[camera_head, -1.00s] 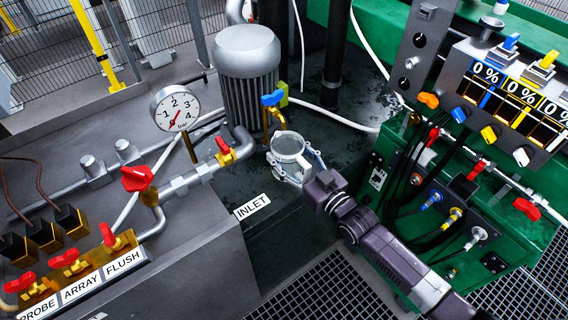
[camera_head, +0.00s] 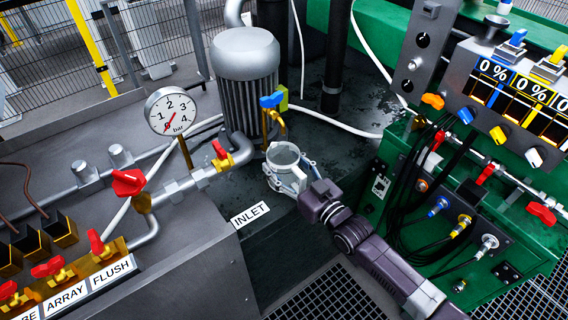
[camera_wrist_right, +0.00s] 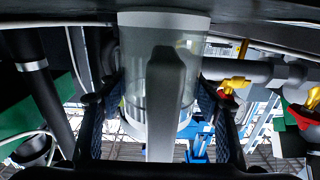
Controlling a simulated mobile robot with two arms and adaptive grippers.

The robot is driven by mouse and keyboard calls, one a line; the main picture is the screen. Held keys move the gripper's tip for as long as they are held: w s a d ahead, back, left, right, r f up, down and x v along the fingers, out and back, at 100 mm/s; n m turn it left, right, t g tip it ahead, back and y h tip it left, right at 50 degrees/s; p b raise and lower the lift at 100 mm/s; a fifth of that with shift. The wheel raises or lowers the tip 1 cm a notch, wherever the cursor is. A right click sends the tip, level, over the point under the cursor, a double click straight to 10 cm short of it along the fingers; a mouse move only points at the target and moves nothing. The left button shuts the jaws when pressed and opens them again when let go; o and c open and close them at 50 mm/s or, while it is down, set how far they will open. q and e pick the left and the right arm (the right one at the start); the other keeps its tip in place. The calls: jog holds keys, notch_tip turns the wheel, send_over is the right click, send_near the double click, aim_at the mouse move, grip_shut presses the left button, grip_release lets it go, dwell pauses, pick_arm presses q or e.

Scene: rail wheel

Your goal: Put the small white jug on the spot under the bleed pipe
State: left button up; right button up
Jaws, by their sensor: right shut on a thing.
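The small white jug (camera_head: 283,156), pale and see-through, is upright with its open rim facing up. My right gripper (camera_head: 289,177) is shut around it, reaching in from the lower right. In the right wrist view the jug (camera_wrist_right: 133,52) stands between the two dark fingers (camera_wrist_right: 160,95), with its handle towards the camera. The bleed pipe (camera_head: 268,131), a thin brass pipe with a blue valve handle (camera_head: 272,100), comes down just behind and left of the jug's rim. The spot under it is hidden by the jug and gripper. My left gripper is out of view.
A grey motor (camera_head: 245,75) stands behind the jug. A pressure gauge (camera_head: 170,111) and grey pipework with a red-handled valve (camera_head: 221,152) are at the left. A green cabinet (camera_head: 372,205) with cables stands close on the right. An INLET label (camera_head: 250,214) lies in front.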

aim_at(304, 184)
jog(key=o, duration=1.3)
jog(key=shift+r, duration=0.1)
jog(key=v, duration=1.2)
